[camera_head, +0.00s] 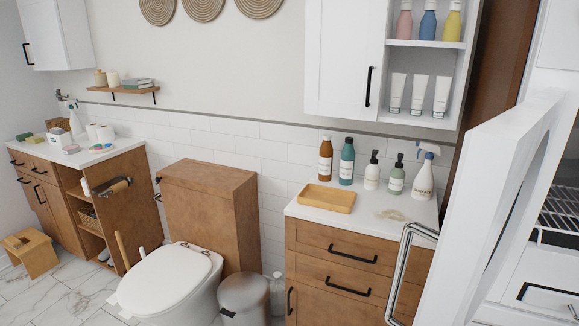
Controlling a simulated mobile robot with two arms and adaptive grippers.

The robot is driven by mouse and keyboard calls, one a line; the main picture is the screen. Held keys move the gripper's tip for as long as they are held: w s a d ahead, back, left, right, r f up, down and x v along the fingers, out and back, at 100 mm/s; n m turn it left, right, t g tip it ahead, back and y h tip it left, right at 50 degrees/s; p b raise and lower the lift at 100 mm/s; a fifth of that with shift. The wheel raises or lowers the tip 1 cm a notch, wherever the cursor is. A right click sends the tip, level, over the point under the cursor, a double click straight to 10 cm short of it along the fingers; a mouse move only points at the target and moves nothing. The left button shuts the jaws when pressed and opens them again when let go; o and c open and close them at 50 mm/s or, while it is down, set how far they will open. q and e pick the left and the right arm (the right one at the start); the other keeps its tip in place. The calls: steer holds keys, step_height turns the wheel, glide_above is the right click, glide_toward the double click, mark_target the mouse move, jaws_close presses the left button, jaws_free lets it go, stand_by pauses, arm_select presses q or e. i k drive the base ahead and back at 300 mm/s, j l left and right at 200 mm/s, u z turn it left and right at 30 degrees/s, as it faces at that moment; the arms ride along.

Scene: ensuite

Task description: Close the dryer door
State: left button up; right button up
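A white door (480,200), which looks like the dryer door, stands open at the right, swung out toward me and seen at a steep angle. It has a window opening on its right-hand face. A chrome bar handle (400,270) is on its left side, in front of the wooden cabinet. Behind the door, at the right edge, part of a white appliance shows, with a dark wire rack (560,213) in its opening. Most of the opening is hidden or out of frame. Neither of my grippers is in view.
A wooden cabinet (330,262) with a white top, bottles and a tray (325,197) stands left of the door. A grey bin (243,296) and a toilet (170,278) are further left. Open floor shows at the lower left (60,300).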

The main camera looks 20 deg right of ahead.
mark_target(502, 159)
steer(key=i+j+z, duration=0.1)
steer(key=z, duration=0.35)
steer(key=i+j+z, duration=0.1)
steer(key=z, duration=0.4)
steer(key=i+j+z, duration=0.15)
steer(key=z, duration=0.3)
steer(key=j+z, duration=0.25)
steer(key=z, duration=0.2)
steer(key=i+j+z, duration=0.15)
steer(key=z, duration=0.2)
steer(key=i+j+z, duration=0.1)
steer(key=j+z, duration=0.6)
steer(key=i+j, duration=0.05)
